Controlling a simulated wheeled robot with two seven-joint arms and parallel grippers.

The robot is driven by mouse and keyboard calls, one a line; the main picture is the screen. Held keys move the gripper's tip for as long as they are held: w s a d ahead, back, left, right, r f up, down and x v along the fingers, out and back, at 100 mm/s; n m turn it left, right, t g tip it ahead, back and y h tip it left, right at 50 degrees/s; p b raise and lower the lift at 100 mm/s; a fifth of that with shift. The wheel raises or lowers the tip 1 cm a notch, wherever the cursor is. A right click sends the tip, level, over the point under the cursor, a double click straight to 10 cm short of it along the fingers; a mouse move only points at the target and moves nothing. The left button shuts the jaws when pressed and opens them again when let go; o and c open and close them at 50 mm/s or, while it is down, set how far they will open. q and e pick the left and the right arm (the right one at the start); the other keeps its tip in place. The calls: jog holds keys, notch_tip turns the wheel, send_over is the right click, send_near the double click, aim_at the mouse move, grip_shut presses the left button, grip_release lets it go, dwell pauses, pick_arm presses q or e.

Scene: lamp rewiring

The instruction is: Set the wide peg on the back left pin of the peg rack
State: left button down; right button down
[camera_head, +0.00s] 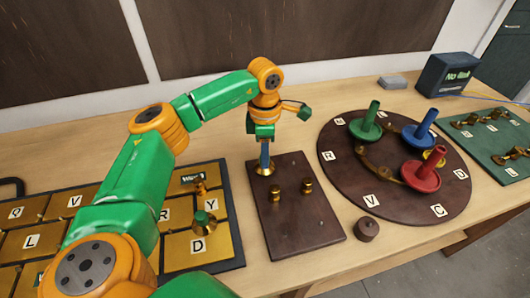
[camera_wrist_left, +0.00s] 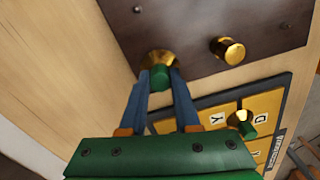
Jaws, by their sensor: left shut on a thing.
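The wide peg, with a broad gold base (camera_head: 265,169) and a green top (camera_wrist_left: 161,75), is between the blue fingers of my left gripper (camera_head: 264,152). The left gripper is shut on its top, and it also shows in the left wrist view (camera_wrist_left: 161,88). The peg is at the back left corner of the dark brown peg rack (camera_head: 305,232). I cannot tell if its base touches the rack or sits around the pin, as the base hides that spot. My right gripper is not in view.
A lettered board with gold tiles (camera_head: 30,243) lies left of the rack, with a green-topped gold peg (camera_head: 204,224) on it. A round brown board (camera_head: 340,160) with green, blue and red spindles stands right. A small brown knob (camera_head: 367,229) lies between.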

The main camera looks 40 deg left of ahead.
pick_arm(q)
jog(key=shift+s+r, duration=0.1)
jog(key=shift+f+b, duration=0.35)
jog(key=shift+f, duration=0.25)
jog(key=c, duration=0.6)
grip_release()
jog(key=shift+o, duration=0.2)
jog(key=shift+r, duration=0.1)
notch_tip(320, 180, up, 7)
jog(key=shift+b, duration=0.5)
